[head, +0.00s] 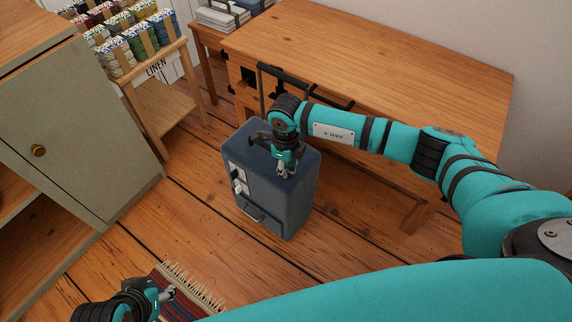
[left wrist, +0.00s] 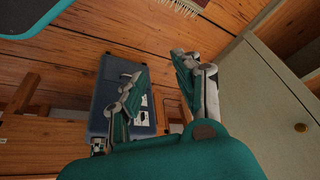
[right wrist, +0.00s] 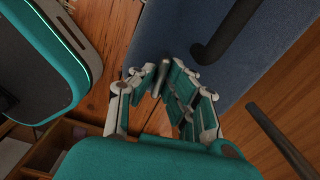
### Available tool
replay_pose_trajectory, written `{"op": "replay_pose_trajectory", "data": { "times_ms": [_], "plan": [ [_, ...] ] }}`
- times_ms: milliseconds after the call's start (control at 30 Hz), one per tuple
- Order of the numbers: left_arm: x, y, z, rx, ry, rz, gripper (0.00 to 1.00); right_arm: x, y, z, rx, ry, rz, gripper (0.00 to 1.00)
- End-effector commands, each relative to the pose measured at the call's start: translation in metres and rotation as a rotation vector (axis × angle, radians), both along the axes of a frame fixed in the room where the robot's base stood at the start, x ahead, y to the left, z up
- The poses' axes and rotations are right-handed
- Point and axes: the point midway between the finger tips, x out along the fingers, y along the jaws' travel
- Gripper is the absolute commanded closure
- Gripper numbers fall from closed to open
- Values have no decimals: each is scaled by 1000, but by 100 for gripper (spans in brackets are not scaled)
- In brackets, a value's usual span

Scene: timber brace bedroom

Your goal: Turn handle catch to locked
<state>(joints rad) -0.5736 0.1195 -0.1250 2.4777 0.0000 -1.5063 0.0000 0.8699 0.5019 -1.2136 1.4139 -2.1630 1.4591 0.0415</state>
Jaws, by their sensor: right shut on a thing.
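A blue-grey suitcase (head: 292,205) stands upright on the floor, with a dark pull handle (head: 261,88) rising behind it and a carry handle (head: 255,213) on its front. White labels (head: 238,178) mark its left side. My right gripper (head: 282,173) is over the suitcase's top. In the right wrist view, its fingers are closed around a small grey piece (right wrist: 163,76), apparently the handle catch, beside the blue shell (right wrist: 180,35). The catch's position is hard to tell. My left gripper (head: 168,293) is low over the rug, fingers apart and empty (left wrist: 158,66), away from the suitcase.
A wooden table (head: 400,70) stands behind and right of the suitcase. A green-grey cabinet (head: 75,130) is at left, beside a rack of yarn (head: 130,40) labelled LINEN. A fringed rug (head: 185,298) lies at the front. Floorboards between cabinet and suitcase are clear.

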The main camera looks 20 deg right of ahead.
Motion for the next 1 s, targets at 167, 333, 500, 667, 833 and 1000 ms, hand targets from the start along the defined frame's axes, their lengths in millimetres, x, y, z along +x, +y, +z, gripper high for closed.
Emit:
{"op": "replay_pose_trajectory", "data": {
  "times_ms": [167,333,500,667,833,1000],
  "plan": [
    [-18,5,0,17,81,7,67,0,0,1,-1,-1,-91,100],
    [-17,5,2,16,78,7,67,0,0,1,-1,-1,-144,100],
    [-17,5,3,16,77,7,67,1,0,1,0,-1,-168,100],
    [-17,5,3,16,77,7,67,1,0,1,0,-1,-173,100],
    [-17,5,3,16,76,7,67,1,0,1,0,-1,-172,100],
    [-17,5,3,16,76,7,67,1,0,1,0,-1,-172,81]
  ]
}}
